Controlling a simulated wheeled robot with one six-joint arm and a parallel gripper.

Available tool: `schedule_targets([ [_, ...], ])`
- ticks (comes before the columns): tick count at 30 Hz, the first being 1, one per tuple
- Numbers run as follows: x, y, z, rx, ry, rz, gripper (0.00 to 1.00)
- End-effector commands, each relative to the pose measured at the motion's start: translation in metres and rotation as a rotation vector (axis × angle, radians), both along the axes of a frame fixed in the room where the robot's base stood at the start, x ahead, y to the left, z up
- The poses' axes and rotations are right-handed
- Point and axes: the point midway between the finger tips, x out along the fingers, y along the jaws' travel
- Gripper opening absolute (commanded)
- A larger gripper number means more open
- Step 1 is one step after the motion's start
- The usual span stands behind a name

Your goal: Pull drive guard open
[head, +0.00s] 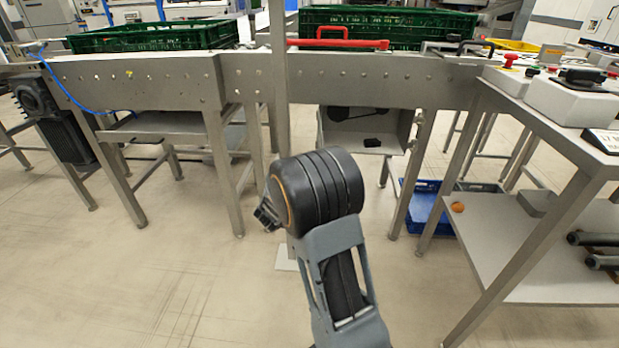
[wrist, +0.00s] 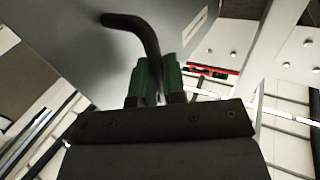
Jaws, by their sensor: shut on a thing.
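In the wrist view, my gripper (wrist: 158,82) has green fingers closed around the lower part of a black bent handle (wrist: 138,28). The handle stands on a flat grey panel (wrist: 75,35), which looks like the drive guard and is tilted in the picture. In the head view, a grey drive housing (head: 408,130) hangs under the conveyor. Its front shows open, with a dark belt or pulley (head: 357,113) and a small black block (head: 372,142) inside. My arm hides part of this area, and I cannot make out the guard or the gripper's fingers there.
The conveyor frame (head: 350,87) carries green crates (head: 150,36) and a red bar (head: 338,43). Its legs stand on both sides. A steel table (head: 565,140) is at right, a blue bin (head: 420,208) below. Floor at left front is clear.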

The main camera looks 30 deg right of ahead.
Motion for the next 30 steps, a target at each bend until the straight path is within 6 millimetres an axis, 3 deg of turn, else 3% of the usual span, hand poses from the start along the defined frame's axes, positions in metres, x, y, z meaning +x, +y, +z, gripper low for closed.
schedule_targets([
  [6,0.003,0.0,0.005,-0.009,-0.004,0.005,0.0],
  [7,0.003,0.0,0.005,-0.009,-0.005,0.005,0.14],
  [14,0.002,0.002,0.003,-0.005,-0.003,0.008,0.35],
  [23,0.001,0.006,0.002,-0.004,-0.002,0.009,0.35],
  [30,-0.015,0.04,0.005,-0.002,0.0,0.012,0.35],
])
